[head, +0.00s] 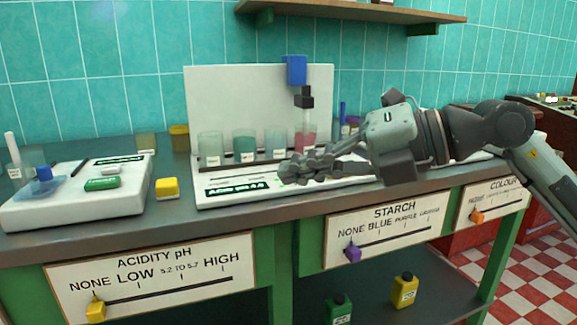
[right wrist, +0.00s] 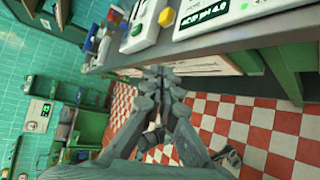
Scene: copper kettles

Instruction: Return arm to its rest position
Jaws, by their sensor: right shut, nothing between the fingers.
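My right arm comes in from the right in the head view, stretched leftward over the bench. Its gripper (head: 290,168) is shut and empty, in front of the row of glass beakers and over the white stand's base. In the right wrist view the same gripper (right wrist: 158,72) shows its fingers together, near the bench edge, with the checkered floor below. I cannot tell if it touches the stand. My left arm and gripper are not in view.
The bench (head: 175,215) holds a white tray (head: 75,210) at left, a yellow cube (head: 167,188), and a white stand (head: 215,90) with beakers and a blue dispenser (head: 294,70). Slider panels (head: 150,275) line its front. A wooden shelf (head: 350,12) hangs above. Open floor (head: 535,285) lies at right.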

